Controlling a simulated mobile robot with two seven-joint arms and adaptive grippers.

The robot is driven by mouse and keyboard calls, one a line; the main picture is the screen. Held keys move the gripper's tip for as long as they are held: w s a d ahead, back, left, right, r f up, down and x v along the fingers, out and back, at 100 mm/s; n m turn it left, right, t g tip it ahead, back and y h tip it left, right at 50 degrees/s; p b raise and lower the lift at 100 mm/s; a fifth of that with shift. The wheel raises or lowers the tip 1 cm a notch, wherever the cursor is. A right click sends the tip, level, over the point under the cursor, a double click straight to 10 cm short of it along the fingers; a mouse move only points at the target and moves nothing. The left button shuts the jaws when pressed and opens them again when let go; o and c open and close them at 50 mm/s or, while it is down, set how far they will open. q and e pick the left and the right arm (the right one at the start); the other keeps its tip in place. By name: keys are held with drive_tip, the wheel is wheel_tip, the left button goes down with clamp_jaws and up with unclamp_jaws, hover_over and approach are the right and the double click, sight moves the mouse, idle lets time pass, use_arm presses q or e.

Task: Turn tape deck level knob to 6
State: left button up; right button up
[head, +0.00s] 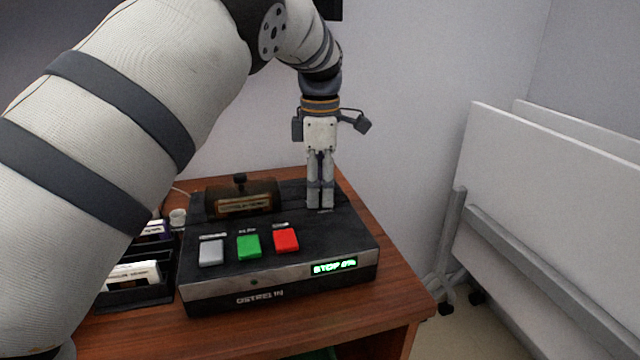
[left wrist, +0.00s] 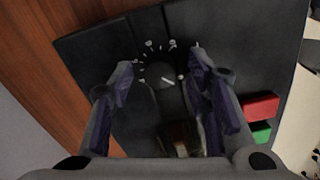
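The black tape deck (head: 280,255) stands on a wooden table, with its front towards me. My left gripper (head: 320,207) points straight down over the deck's back right part and hides the level knob in the head view. In the left wrist view, the dark round knob (left wrist: 160,74) shows between my left gripper's (left wrist: 163,66) open fingers, with a gap on both sides. A short white pointer line on it points to the lower right of that view. White dial marks ring part of it; their figures are too blurred to read. My right gripper is not in view.
The deck has a grey button (head: 211,252), a green button (head: 249,246), a red button (head: 286,240) and a lit green display (head: 334,266) starting with "STOP". A brown cassette holder (head: 242,200) sits behind them. A cassette tray (head: 135,293) stands left; white boards (head: 560,190) lean right.

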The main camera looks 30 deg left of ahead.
use_arm(q)
clamp_jaws()
